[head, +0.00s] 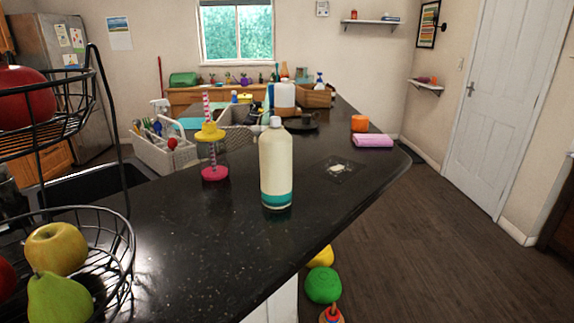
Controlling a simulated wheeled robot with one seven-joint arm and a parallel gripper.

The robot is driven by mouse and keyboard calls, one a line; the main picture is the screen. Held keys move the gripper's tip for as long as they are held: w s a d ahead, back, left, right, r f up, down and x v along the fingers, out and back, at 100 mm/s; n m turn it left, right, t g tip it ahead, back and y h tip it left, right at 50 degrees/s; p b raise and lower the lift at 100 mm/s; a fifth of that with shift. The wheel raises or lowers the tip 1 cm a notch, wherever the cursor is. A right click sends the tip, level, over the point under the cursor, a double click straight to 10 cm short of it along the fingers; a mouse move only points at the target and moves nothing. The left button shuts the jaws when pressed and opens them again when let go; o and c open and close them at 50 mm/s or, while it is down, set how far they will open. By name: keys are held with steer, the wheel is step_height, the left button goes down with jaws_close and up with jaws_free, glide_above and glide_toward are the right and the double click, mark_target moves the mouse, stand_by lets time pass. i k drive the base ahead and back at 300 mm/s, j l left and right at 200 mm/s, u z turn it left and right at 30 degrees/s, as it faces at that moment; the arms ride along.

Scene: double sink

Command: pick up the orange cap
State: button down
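A small orange cylinder-like thing (359,123), which may be the orange cap, sits on the dark counter (300,235) toward its far right edge. It stands just behind a folded pink cloth (373,141). It is small in this view, so I cannot tell its exact shape. My gripper is not in view.
A wire fruit basket (120,270) fills the left foreground. The counter's right edge borders open floor (430,240). Colored balls (323,285) lie below the edge.

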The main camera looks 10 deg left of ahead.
mark_target(360, 123)
steer(key=i+l+u, duration=0.1)
steer(key=i, duration=0.35)
steer(key=i+l+u, duration=0.1)
steer(key=i+l, duration=0.2)
steer(key=i, duration=0.2)
steer(key=i+l+u, duration=0.1)
steer(key=i+l, duration=0.15)
steer(key=i, duration=0.2)
